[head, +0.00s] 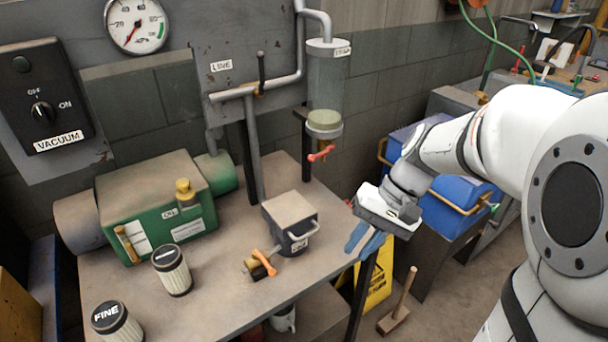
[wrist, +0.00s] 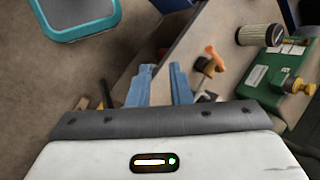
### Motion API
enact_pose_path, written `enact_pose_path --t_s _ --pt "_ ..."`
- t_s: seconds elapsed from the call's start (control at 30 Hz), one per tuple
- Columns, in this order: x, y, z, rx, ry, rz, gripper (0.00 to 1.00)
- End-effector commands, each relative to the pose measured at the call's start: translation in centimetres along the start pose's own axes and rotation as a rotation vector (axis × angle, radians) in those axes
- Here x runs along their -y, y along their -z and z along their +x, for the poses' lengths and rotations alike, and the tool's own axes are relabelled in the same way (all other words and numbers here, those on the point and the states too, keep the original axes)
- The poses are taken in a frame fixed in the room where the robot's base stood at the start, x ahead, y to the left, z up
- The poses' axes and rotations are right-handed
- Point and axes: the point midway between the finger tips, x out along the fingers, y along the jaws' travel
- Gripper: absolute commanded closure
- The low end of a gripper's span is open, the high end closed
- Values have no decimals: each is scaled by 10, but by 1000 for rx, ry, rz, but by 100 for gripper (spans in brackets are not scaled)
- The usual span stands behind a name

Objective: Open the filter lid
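The filter box (head: 290,232) is a small dark grey box on the table. Its flat tan lid (head: 289,208) lies level on top and looks shut. A pale bar handle (head: 304,231) sticks out on its right front side, above a small label. An orange lever (head: 264,262) is on a fitting at its lower left; it also shows in the wrist view (wrist: 213,58). My gripper (head: 365,242) hangs at the table's right edge, to the right of the box and apart from it. Its two blue fingers (wrist: 160,84) are apart with nothing between them.
The green pump (head: 160,208) stands at the back left of the table. Two filter cartridges (head: 172,270) (head: 117,322) stand at the front left. A clear cylinder (head: 326,85) with a red valve hangs behind the box. A yellow floor sign (head: 378,285) stands beyond the table's right edge.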

Motion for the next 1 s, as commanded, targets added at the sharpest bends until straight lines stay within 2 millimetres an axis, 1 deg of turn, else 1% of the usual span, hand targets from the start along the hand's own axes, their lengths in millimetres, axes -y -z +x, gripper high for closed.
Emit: enact_pose_path --t_s 0.03,0.17,0.2,0.3,0.4,0.5,0.6,0.7,0.83,1.0 --pt "-2 18 18 56 67 24 82" --pt "6 58 39 176 263 62 82" --pt "7 70 44 207 325 71 82" --pt "8 101 55 269 474 87 82" --pt "6 128 63 308 601 96 82" --pt "3 146 67 331 692 99 82" --pt "1 157 69 340 749 99 82" --pt "4 160 71 344 771 99 82" --pt "16 156 80 346 775 98 82" --pt "36 148 100 346 773 97 82"
